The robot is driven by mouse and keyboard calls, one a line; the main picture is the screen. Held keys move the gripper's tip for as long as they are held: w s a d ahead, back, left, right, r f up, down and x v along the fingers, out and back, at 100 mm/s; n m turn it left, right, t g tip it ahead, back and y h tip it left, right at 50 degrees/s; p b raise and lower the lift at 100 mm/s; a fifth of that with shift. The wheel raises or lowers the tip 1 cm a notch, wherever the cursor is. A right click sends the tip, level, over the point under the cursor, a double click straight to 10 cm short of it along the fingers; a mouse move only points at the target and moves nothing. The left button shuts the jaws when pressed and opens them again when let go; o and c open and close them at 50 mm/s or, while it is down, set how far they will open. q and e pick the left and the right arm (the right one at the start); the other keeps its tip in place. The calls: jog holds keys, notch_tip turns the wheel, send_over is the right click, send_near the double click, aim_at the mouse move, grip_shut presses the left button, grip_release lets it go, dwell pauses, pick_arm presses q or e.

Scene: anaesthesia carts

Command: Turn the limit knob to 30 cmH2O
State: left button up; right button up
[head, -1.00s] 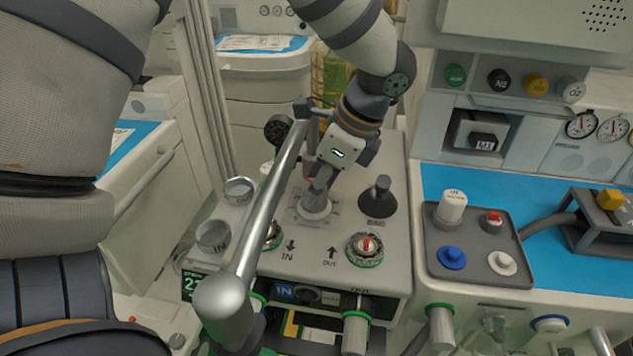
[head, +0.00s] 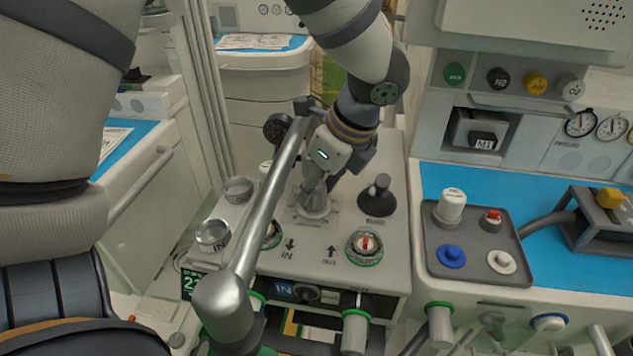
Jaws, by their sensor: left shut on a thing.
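The limit knob (head: 312,207) stands on the top of the grey machine block, on a pale round base with a printed scale around it. The scale is too small to read. My left gripper (head: 314,186) points down at the knob and is shut on it, and the fingers hide most of the knob. A black knob (head: 379,195) with an upright stem stands just right of it. My right gripper is not in view.
A thick metal bar (head: 268,205) runs across the block close on the left of the gripper. Two clear cups (head: 213,235) sit at the left edge. A green-ringed valve (head: 365,246) is in front. A grey tray (head: 478,277) with several caps lies at right.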

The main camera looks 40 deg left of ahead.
pick_arm(q)
jog(key=o, duration=1.2)
jog(key=shift+c, duration=0.2)
jog(key=v, duration=1.2)
